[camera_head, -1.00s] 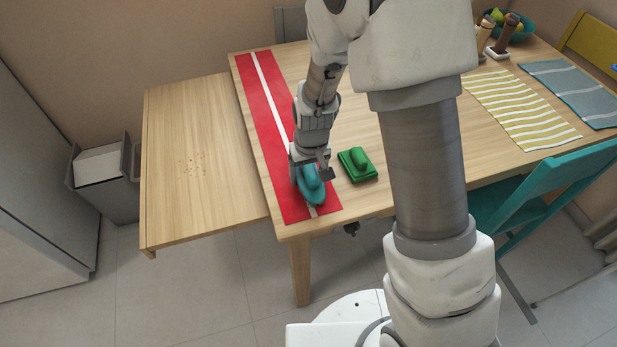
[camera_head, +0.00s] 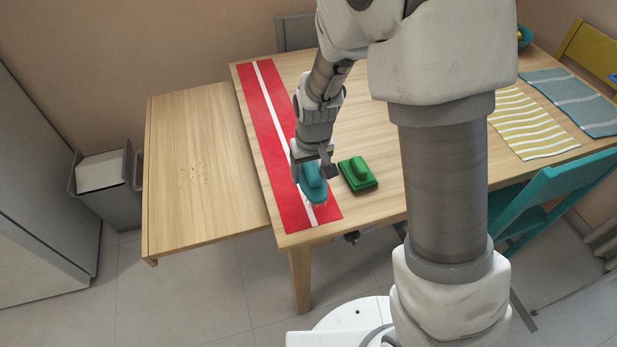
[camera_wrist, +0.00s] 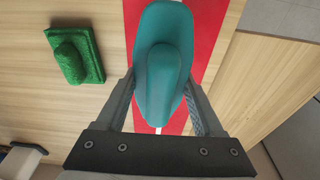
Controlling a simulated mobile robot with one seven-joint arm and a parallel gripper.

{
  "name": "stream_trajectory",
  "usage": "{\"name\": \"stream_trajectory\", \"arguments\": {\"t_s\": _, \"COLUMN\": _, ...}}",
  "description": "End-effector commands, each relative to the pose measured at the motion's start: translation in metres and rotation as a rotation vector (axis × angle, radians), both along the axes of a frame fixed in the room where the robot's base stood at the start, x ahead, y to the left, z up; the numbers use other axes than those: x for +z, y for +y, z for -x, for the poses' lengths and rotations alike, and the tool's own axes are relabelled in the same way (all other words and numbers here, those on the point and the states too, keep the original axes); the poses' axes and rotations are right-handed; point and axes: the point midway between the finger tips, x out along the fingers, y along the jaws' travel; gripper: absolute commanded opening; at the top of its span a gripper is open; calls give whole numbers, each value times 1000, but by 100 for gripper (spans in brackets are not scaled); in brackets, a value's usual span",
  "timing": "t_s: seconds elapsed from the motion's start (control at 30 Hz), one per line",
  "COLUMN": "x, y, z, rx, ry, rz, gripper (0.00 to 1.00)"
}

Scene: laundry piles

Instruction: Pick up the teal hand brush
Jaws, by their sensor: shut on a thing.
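The teal hand brush (camera_head: 313,183) is held in my gripper (camera_head: 313,172) above the red runner with a white stripe (camera_head: 262,113), near the table's front left corner. Its bristles show below its teal body in the head view. In the wrist view the teal brush (camera_wrist: 163,62) fills the space between the two fingers of my gripper (camera_wrist: 165,100), which are shut on its raised handle. The runner (camera_wrist: 205,40) shows beneath it.
A green brush-like block (camera_head: 357,173) lies on the table just right of the teal brush; it also shows in the wrist view (camera_wrist: 75,56). A lower wooden leaf (camera_head: 200,130) with crumbs (camera_head: 193,174) adjoins at left. A grey bin (camera_head: 110,190) stands beyond it. Striped placemats (camera_head: 530,125) lie at right.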

Motion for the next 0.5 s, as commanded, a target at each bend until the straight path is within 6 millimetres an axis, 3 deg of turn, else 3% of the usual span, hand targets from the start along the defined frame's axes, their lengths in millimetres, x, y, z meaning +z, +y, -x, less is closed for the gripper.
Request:
{"name": "stream_trajectory", "arguments": {"t_s": 0.2, "x": 29, "y": -17, "z": 48, "rx": -2, "ry": 4, "rz": 0, "gripper": 9}}
{"name": "stream_trajectory", "arguments": {"t_s": 0.5, "x": 55, "y": -33, "z": 90, "rx": -2, "ry": 3, "rz": 1, "gripper": 9}}
